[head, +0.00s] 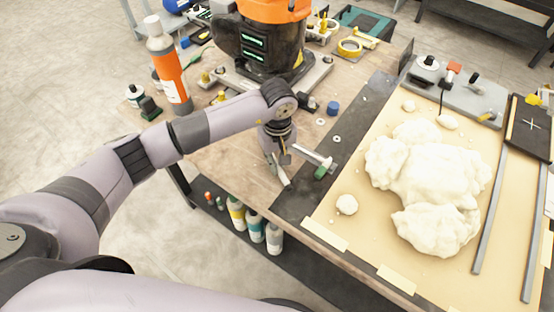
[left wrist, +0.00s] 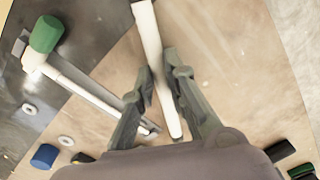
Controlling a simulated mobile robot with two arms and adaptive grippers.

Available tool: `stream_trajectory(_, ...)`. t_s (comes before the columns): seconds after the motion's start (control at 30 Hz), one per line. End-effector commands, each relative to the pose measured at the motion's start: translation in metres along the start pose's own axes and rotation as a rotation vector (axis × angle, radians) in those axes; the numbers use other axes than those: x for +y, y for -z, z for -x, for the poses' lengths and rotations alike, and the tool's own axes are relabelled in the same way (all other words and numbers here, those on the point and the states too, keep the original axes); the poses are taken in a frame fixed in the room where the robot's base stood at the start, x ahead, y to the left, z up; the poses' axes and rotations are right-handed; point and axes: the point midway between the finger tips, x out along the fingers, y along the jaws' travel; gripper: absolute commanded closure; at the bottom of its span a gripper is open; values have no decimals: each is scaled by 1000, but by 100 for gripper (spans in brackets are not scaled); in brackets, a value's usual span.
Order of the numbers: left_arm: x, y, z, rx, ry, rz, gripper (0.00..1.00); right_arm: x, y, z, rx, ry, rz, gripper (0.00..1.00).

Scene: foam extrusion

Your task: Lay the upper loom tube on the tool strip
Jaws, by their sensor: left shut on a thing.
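My left gripper (head: 279,158) is over the wooden bench beside the dark tool strip (head: 302,190). In the left wrist view its two fingers (left wrist: 158,65) are shut on a slim white tube (left wrist: 150,38), which I take as the upper loom tube. The tube runs lengthwise between the fingers and beyond them. In the head view the tube (head: 284,177) slants down from the fingers; whether it touches the bench is unclear. A pale bar-like tool with a green end (head: 321,172) lies beside it, partly on the strip; it also shows in the left wrist view (left wrist: 85,84).
Large white foam lumps (head: 425,175) lie on the tan board (head: 340,225) right of the strip. An orange-and-black machine (head: 262,40) and an orange bottle (head: 168,65) stand behind my arm. A blue cap (head: 333,107) and washers lie near the strip. Several bottles stand below the bench.

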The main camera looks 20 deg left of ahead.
Motion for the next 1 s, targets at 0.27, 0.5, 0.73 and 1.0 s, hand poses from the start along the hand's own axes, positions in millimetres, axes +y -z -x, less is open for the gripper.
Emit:
stream_trajectory(0.27,0,0,-6,0,-1,0,100,0,-1,-7,0,0,0,63)
stream_trajectory(0.5,0,0,-6,0,-1,0,84,0,0,-6,1,0,0,63)
stream_trajectory(0.73,0,0,-6,0,0,0,69,1,0,-6,1,-2,1,63)
stream_trajectory(1.0,0,0,-6,0,0,0,63,3,-1,-6,1,-3,2,63)
